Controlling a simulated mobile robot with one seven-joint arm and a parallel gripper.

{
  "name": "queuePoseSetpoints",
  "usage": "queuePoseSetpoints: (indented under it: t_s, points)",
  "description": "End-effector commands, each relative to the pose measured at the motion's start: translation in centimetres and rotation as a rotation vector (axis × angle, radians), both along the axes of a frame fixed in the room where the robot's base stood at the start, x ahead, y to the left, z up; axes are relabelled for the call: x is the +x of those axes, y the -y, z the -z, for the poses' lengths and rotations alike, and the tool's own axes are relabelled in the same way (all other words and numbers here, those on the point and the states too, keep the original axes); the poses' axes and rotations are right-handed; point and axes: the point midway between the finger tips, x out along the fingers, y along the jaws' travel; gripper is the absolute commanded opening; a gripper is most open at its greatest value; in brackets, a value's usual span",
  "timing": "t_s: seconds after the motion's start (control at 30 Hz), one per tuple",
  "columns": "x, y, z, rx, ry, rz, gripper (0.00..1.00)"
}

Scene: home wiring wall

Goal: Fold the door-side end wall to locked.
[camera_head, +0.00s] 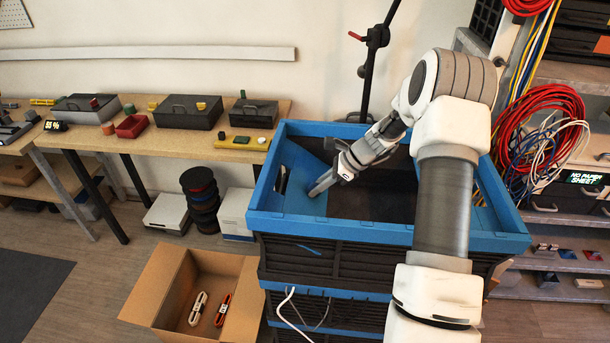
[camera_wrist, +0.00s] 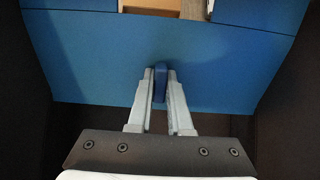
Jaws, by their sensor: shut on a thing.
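A blue folding crate (camera_head: 400,232) sits on top of a dark stack in the head view. Its left end wall (camera_head: 297,170) is a blue panel that slopes inward from the rim. My gripper (camera_head: 318,189) reaches down inside the crate at this wall. In the wrist view my gripper (camera_wrist: 160,90) is shut on a small blue tab (camera_wrist: 160,72) that stands out from the blue end wall (camera_wrist: 95,60). The right end wall is partly hidden behind my arm. I cannot tell from the frames whether any wall is locked.
An open cardboard box (camera_head: 165,290) with cable bundles stands on the floor at the crate's left. A workbench (camera_head: 90,140) with cases is behind it. A dark stand (camera_head: 372,60) rises behind the crate. Shelves with red cable coils (camera_head: 535,115) are at the right.

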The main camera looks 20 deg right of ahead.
Motion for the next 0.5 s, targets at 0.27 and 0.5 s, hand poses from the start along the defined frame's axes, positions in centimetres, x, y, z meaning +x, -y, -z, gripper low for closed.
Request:
queuePoseSetpoints:
  t_s: [0.27, 0.5]
  points:
    - [0.24, -0.75, 1.09, 0.003, 0.000, -0.003, 0.00]
    - [0.29, -0.82, 1.15, 0.003, 0.000, -0.002, 0.00]
